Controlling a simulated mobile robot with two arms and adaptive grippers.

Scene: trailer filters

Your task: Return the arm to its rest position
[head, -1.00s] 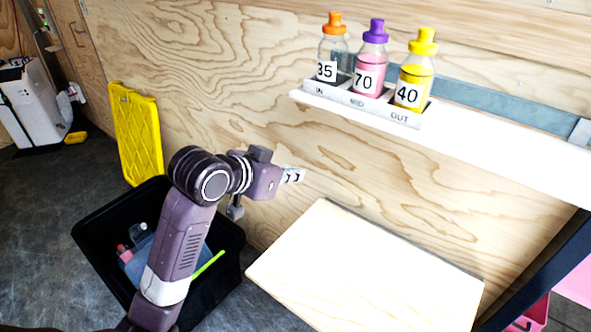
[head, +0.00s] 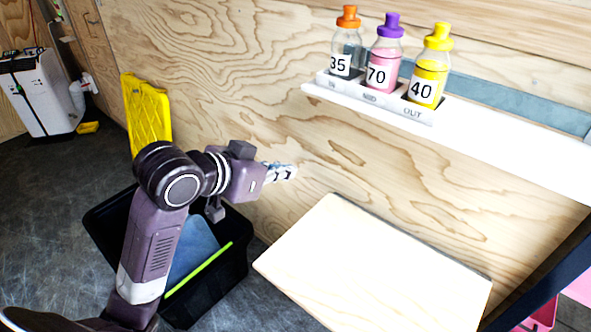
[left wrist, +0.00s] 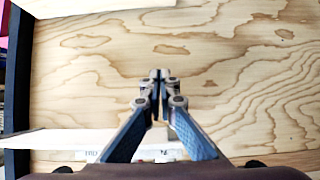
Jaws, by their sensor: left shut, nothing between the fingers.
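My left arm rises from the lower left of the head view, its elbow bent. My left gripper (head: 284,173) points to the right in front of the plywood wall, above and left of the light wooden board. In the left wrist view the gripper (left wrist: 157,76) is shut with its fingertips together and nothing between them. The plywood wall (left wrist: 240,70) fills most of that view behind it. My right gripper is not in view.
A white shelf (head: 480,137) holds orange-, purple- and yellow-capped bottles in a labelled rack. A light wooden board (head: 375,270) lies below it. A black bin (head: 228,275) stands behind my arm.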

